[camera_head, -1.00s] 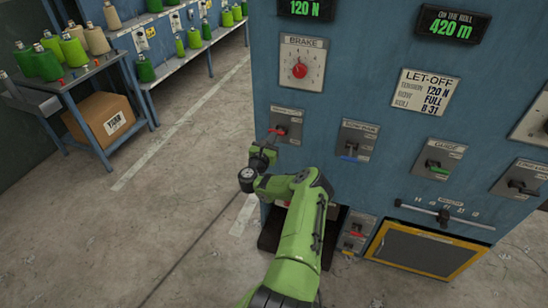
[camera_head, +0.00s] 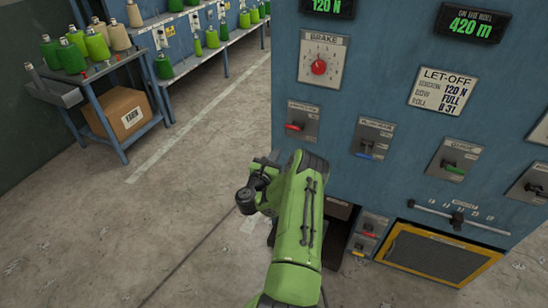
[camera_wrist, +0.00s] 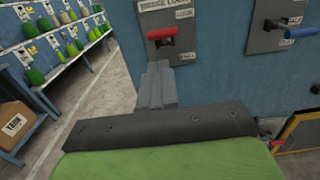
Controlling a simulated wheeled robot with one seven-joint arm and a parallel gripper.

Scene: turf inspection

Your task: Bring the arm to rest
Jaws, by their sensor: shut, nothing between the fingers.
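My green arm (camera_head: 301,222) reaches up from the bottom of the head view, bent back in front of the blue machine. My gripper is hidden behind the arm in the head view. In the wrist view my gripper (camera_wrist: 158,72) shows its grey fingers together, shut and empty. The fingertips appear just below the red-handled lever (camera_wrist: 168,36) in that view; I cannot tell the gap in depth. The same red lever (camera_head: 296,126) shows in the head view, clear of the arm.
The blue machine (camera_head: 400,60) carries a brake dial (camera_head: 319,67), a blue-handled lever (camera_head: 366,152) and a green-handled lever (camera_head: 453,168). A yellow-framed panel (camera_head: 440,255) sits low. A yarn box (camera_head: 124,113) stands under a rack at left. The floor (camera_head: 160,215) left of the arm is clear.

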